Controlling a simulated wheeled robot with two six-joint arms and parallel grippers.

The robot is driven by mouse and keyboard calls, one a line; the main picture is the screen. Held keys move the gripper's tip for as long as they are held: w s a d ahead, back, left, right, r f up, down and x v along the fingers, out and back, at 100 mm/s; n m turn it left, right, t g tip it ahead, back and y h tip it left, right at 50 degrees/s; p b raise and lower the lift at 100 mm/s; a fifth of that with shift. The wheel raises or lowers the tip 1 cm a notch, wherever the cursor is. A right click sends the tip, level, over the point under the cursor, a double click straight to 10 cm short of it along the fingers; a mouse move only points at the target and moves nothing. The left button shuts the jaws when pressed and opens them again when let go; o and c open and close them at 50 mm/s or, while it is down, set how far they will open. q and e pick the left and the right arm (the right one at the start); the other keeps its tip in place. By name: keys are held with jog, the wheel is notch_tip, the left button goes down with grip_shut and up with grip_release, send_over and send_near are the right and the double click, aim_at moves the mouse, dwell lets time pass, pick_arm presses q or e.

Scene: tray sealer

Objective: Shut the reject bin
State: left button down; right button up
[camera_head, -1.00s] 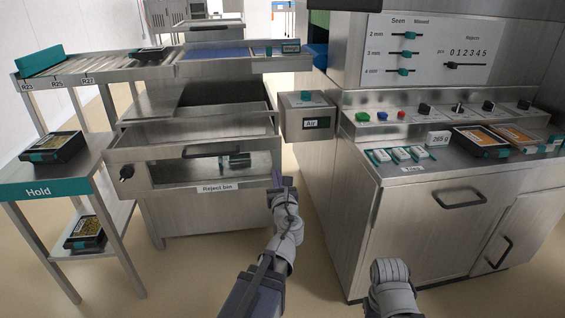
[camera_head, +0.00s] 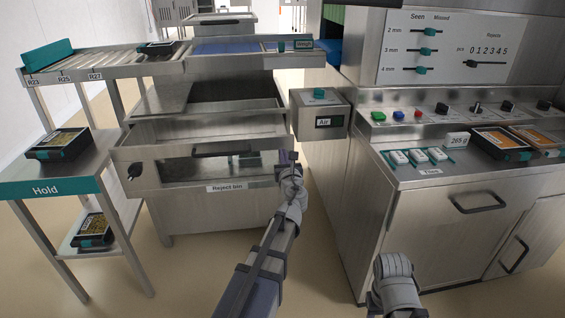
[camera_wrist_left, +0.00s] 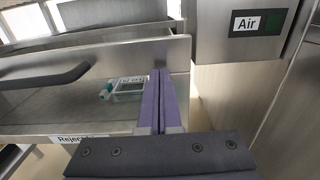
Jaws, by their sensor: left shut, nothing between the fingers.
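The reject bin (camera_head: 165,180) is a steel drawer with a windowed front, a dark bar handle and a "Reject bin" label. It stands pulled out, its open top showing behind the front panel. My left gripper (camera_head: 287,157) is shut and empty at the right end of the bin's front. In the left wrist view the closed purple fingers (camera_wrist_left: 162,90) lie over the right part of the front panel, right of the handle (camera_wrist_left: 45,78). I cannot tell whether they touch it. A small teal-and-white item (camera_wrist_left: 124,88) shows behind the window.
The grey Air box (camera_head: 320,115) juts out just right of the bin. The steel machine cabinet (camera_head: 440,230) stands further right. The Hold table (camera_head: 50,188), with a dark tray (camera_head: 58,145), stands at the left. Floor is clear before the bin.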

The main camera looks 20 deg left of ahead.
aim_at(280, 143)
pick_arm(q)
jog(key=shift+x, duration=0.85)
jog(key=x, duration=2)
jog(key=shift+w, duration=0.3)
jog(key=shift+w+a+r, duration=0.1)
jog(key=shift+w, duration=0.05)
jog(key=v, duration=1.5)
